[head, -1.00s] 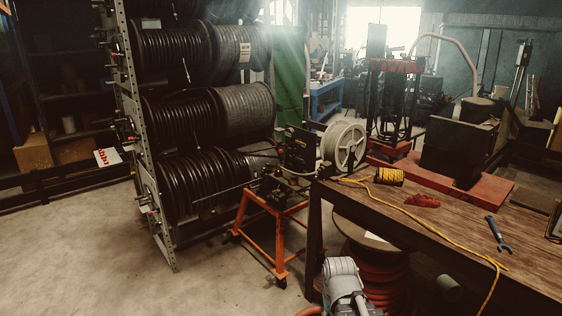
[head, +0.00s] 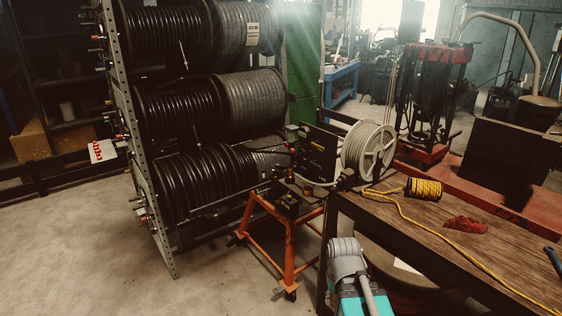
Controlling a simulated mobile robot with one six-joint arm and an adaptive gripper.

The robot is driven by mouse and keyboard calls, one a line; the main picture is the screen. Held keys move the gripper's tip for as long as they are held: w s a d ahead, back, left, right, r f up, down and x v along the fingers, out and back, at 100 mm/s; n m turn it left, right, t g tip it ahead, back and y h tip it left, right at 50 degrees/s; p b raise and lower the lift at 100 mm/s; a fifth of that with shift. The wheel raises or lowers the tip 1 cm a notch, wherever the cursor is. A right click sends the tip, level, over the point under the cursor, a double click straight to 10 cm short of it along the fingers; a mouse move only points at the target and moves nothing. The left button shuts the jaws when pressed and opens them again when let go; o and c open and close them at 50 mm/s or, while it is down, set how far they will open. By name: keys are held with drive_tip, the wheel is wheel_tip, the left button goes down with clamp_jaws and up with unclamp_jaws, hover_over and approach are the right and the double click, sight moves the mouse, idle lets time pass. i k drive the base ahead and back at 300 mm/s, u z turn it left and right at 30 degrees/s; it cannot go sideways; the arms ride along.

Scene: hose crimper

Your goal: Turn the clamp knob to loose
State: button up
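A dark machine (head: 314,152) with small fittings sits on an orange wheeled stand (head: 290,245) in the middle of the head view. A clamp knob cannot be told apart from the small dark parts there, and its setting cannot be read. A grey and teal part of my own arm shows at the bottom centre, in front of the table. My gripper's fingers are not visible.
A wooden workbench (head: 445,238) fills the lower right, holding a yellow rope spool (head: 424,189) and a red cloth (head: 466,225). A pale reel (head: 370,150) stands beside the machine. A tall rack of black hose reels (head: 180,105) is at left. Concrete floor (head: 90,245) at lower left is clear.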

sight(280, 167)
drive_tip(key=u, duration=0.05)
drive_tip(key=i, duration=0.6)
drive_tip(key=u, duration=0.25)
drive_tip(key=k, duration=0.45)
drive_tip(key=u, duration=0.6)
drive_tip(key=k, duration=0.9)
drive_tip(key=u, duration=0.6)
drive_tip(key=i, duration=1.9)
